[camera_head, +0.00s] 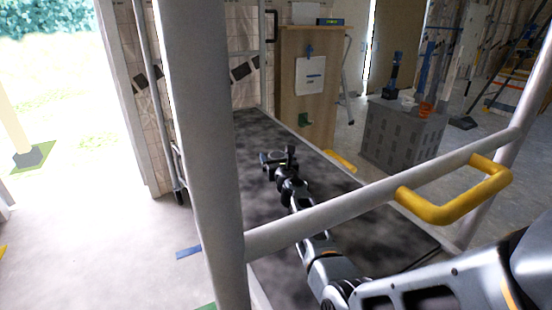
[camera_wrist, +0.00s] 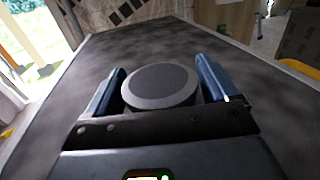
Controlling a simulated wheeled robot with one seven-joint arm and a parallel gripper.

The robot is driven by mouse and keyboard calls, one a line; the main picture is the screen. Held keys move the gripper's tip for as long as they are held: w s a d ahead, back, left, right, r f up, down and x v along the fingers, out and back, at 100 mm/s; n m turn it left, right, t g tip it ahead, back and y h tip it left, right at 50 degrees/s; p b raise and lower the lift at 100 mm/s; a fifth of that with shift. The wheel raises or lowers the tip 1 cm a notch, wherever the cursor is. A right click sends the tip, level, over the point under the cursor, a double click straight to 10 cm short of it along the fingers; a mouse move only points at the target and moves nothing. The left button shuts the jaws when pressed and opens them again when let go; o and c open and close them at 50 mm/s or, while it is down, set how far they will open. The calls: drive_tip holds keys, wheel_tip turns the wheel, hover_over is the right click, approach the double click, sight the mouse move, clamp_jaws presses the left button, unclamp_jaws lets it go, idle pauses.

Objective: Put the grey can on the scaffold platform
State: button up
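The grey can (camera_wrist: 160,83) shows in the wrist view as a round, dark-grey top with a lighter rim. It sits between the two blue-padded fingers of my gripper (camera_wrist: 160,75), which lie close along its left and right sides. My gripper looks shut on it. The scaffold platform (camera_head: 335,190) is a long dark, mottled deck with a pale edge. In the head view my gripper (camera_head: 277,158) is over the far half of the platform. The deck also fills the wrist view around the can (camera_wrist: 60,130). Whether the can's base touches the deck is hidden.
A grey upright post (camera_head: 200,150) and a slanting rail (camera_head: 380,195) with a yellow handle (camera_head: 455,205) stand close before me. Beyond the platform are a wooden cabinet (camera_head: 305,85) and a grey block (camera_head: 400,135) bearing tools and cups. The deck around my gripper is bare.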

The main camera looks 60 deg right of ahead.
drive_tip(key=shift+o, duration=0.7)
drive_tip(key=shift+r, duration=0.2)
drive_tip(key=p+v, duration=0.4)
drive_tip(key=v, duration=0.8)
